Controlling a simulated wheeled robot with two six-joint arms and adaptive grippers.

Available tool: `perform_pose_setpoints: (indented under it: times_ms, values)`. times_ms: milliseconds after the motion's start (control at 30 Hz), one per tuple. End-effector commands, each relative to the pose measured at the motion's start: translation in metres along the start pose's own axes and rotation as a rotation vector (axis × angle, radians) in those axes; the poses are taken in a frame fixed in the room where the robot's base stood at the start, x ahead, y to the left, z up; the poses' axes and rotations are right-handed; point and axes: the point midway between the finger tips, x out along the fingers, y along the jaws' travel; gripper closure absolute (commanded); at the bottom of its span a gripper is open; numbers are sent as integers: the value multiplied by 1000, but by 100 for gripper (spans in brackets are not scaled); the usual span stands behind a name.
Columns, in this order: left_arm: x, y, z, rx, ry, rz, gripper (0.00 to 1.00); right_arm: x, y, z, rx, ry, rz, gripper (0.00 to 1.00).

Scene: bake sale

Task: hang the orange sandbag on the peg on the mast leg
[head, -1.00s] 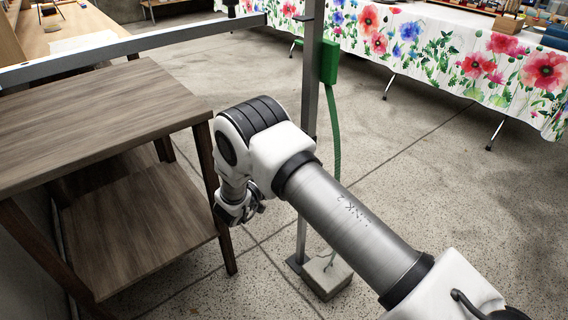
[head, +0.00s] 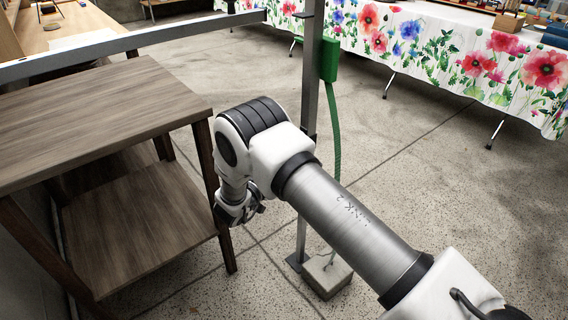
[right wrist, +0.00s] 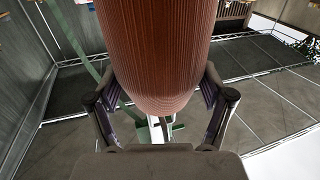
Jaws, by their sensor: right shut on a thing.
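The mast leg (head: 311,70) is an upright grey metal post in the head view, behind my right arm. A small bracket-like piece (head: 304,16) sticks out near its top; I cannot tell whether it is the peg. My right gripper (head: 243,208) hangs low beside the wooden shelf, left of the mast leg. In the right wrist view its fingers (right wrist: 165,105) are shut around a reddish-brown, ribbed, rounded thing, apparently the orange sandbag (right wrist: 160,50). The bag cannot be made out in the head view. My left gripper is not in view.
A wooden shelf table (head: 90,115) stands at the left, close to my right gripper. A green box (head: 329,60) with a hanging green hose is on the post, above a concrete block (head: 326,275). A flower-cloth table (head: 440,50) stands behind. Open floor lies right.

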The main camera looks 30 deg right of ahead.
Motion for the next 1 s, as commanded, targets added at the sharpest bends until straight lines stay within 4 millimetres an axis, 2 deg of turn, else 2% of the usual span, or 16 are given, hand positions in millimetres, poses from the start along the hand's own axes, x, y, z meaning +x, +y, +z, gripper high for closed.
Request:
perform_pose_setpoints:
  times_ms: [167,200,233,267,667,767,1000]
  values:
    - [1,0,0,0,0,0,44,0,0,0,2,3,0,89]
    - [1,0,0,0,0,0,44,0,0,0,2,3,0,16]
    - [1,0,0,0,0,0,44,0,0,0,2,3,0,6]
    - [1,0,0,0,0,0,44,0,0,0,2,3,0,0]
    - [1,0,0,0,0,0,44,-4,0,3,-1,-2,-1,0]
    - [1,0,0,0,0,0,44,-18,-1,2,-1,0,-4,0]
    - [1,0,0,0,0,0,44,-78,-1,2,-2,2,-6,0]
